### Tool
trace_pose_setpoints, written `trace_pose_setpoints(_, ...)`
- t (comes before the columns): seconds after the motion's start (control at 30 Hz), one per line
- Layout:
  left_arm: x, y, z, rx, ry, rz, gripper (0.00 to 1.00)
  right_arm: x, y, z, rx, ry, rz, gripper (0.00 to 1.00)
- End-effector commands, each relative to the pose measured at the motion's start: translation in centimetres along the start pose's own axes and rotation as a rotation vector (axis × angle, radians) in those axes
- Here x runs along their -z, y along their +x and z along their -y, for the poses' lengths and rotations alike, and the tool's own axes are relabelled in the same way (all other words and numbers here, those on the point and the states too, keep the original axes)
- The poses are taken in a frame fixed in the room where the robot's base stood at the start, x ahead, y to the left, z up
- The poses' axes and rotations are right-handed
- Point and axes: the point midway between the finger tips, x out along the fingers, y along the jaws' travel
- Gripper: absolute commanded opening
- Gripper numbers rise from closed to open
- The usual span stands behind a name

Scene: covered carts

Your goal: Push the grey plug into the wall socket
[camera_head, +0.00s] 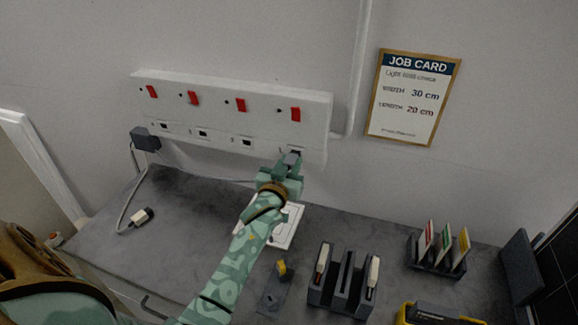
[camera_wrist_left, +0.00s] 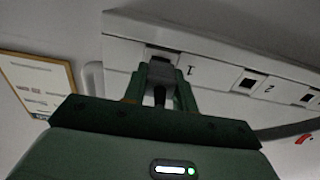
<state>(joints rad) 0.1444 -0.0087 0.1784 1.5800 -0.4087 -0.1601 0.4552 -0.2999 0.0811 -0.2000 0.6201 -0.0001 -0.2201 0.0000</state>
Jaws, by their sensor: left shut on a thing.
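The white wall socket panel (camera_head: 225,112) is on the wall, with several red switches above dark outlets; its underside edge also shows in the left wrist view (camera_wrist_left: 215,62). My left gripper (camera_head: 288,165) is shut on the grey plug (camera_head: 292,157) at the rightmost outlet. In the left wrist view my left gripper (camera_wrist_left: 158,88) holds the plug (camera_wrist_left: 158,73) against the opening marked 1. I cannot tell how deep the plug sits. Another dark plug (camera_head: 146,140) with a cable is at the panel's left end. My right gripper is not in view.
On the grey worktop (camera_head: 185,215) lie a white cable connector (camera_head: 142,216) and a white plate (camera_head: 288,226) partly behind my arm. A dark slotted holder (camera_head: 343,283), a card rack (camera_head: 438,256) and a yellow item (camera_head: 430,314) stand at right. A job card (camera_head: 412,97) hangs above.

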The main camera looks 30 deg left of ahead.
Motion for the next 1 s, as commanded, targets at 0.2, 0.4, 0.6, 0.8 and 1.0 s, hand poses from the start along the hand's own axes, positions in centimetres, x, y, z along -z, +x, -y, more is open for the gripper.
trace_pose_setpoints(0.2,0.1,0.6,0.0,0.000,0.000,-0.002,0.00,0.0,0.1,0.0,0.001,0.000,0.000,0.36)
trace_pose_setpoints(0.4,0.0,1.1,0.0,0.000,0.000,-0.001,0.00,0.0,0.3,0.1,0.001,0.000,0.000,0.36)
trace_pose_setpoints(0.6,0.1,1.6,0.0,0.000,0.000,-0.002,0.00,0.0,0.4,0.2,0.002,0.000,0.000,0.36)
trace_pose_setpoints(0.8,0.1,1.5,0.0,0.000,0.000,-0.001,0.53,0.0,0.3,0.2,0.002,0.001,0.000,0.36)
trace_pose_setpoints(1.0,0.0,1.5,0.0,0.000,0.000,0.000,0.53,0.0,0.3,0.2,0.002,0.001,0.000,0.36)
